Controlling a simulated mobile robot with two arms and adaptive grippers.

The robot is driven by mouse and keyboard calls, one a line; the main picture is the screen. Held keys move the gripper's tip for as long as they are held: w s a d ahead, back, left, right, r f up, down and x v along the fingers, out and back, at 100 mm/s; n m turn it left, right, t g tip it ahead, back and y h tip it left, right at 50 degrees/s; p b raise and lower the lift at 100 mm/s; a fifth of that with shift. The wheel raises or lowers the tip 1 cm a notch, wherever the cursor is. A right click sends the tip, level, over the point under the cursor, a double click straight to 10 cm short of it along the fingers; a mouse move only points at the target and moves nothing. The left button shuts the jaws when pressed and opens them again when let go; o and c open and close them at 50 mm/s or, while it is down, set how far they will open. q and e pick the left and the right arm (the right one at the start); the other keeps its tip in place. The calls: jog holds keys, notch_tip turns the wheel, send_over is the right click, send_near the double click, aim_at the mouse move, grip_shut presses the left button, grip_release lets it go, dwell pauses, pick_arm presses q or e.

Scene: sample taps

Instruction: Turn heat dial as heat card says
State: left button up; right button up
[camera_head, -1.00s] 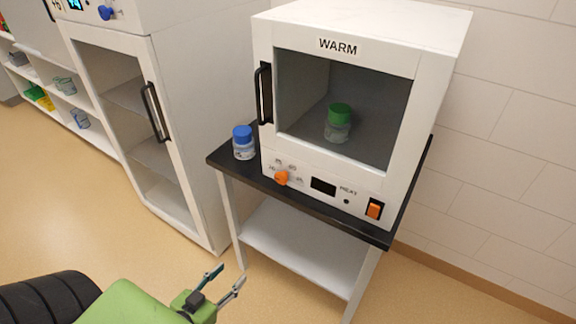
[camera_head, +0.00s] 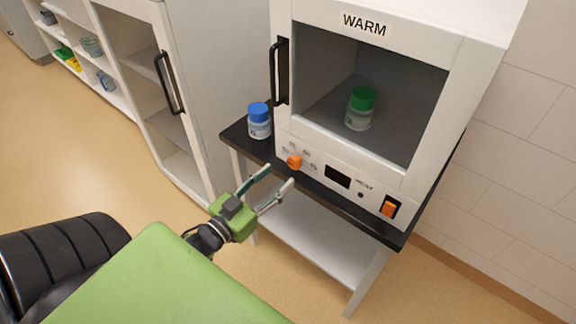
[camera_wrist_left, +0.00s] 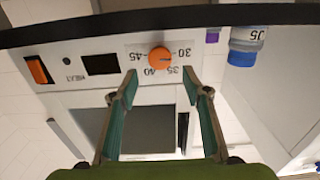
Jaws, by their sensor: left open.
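The orange heat dial (camera_head: 294,162) sits on the front panel of the white WARM cabinet (camera_head: 458,95). In the left wrist view the dial (camera_wrist_left: 160,58) appears upside down, with the numbers 30, 35, 40 and 45 around it. I cannot tell clearly which number it points to. My left gripper (camera_head: 280,178) is open and empty, in front of and slightly below the dial. In the left wrist view its fingertips (camera_wrist_left: 160,73) straddle the dial's line, apparently short of touching it. No heat card can be made out. My right gripper is not in view.
A dark display (camera_head: 338,176) and an orange switch (camera_head: 389,209) lie right of the dial. A blue-capped jar (camera_head: 259,121) stands on the black tabletop (camera_head: 236,133) left of the cabinet. A green-capped jar (camera_head: 360,108) is inside. A white cabinet with a black handle (camera_head: 168,82) stands left.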

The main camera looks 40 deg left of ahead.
aim_at(292, 164)
pick_arm(q)
jog(key=w, duration=0.5)
jog(key=shift+w+d, duration=0.2)
jog(key=shift+w, duration=0.1)
jog(key=c, duration=1.1)
